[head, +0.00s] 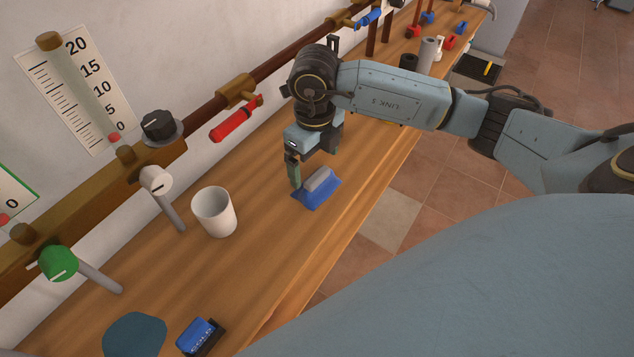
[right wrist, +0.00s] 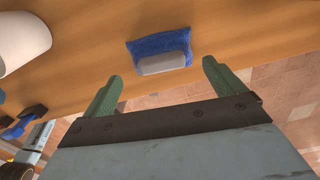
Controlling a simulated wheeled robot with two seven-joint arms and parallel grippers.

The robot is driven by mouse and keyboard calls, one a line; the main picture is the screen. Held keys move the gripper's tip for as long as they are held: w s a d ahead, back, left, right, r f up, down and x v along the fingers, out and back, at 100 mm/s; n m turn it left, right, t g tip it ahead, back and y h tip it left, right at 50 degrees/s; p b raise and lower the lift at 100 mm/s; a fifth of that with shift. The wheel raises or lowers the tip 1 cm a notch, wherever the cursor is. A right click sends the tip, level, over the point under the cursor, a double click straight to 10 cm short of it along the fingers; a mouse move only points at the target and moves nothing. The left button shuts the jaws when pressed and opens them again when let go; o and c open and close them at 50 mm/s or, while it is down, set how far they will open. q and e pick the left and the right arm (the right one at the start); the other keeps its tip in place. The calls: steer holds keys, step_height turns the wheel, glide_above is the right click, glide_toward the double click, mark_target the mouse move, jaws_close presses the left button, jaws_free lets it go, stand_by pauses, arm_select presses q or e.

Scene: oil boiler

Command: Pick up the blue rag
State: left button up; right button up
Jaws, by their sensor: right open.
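The blue rag (head: 316,195) lies on the wooden bench near its front edge, with a grey block on it. In the right wrist view the blue rag (right wrist: 147,45) looks crumpled and lies ahead of the fingers, with the grey block (right wrist: 164,63) on its near side. My right gripper (head: 303,165) is open and empty, pointing down just above and beside the rag. Its two green fingertips (right wrist: 163,70) are spread on either side of the grey block in the picture, apart from it. My left gripper is not in view.
A white cup (head: 214,212) stands on the bench left of the rag. A blue-and-black item (head: 200,336) and a dark teal shape (head: 135,334) are at the bottom left. Pipes with a red-handled valve (head: 235,121) run along the wall. Bare bench lies between cup and rag.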

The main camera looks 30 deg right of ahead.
mark_target(315, 174)
step_height(315, 174, down, 5)
steer(key=shift+w+f+b, duration=0.1)
steer(key=shift+w+b, duration=0.05)
steer(key=shift+b, duration=0.15)
steer(key=c, duration=1.1)
steer(key=shift+o, duration=0.2)
step_height(315, 174, up, 9)
steer(key=shift+r+p, duration=0.1)
steer(key=shift+p, duration=0.5)
steer(key=shift+r, duration=0.5)
steer(key=o, duration=0.5)
steer(key=shift+c, duration=0.2)
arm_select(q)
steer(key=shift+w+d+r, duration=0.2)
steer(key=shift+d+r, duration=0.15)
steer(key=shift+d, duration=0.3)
arm_select(e)
steer(key=c, duration=0.4)
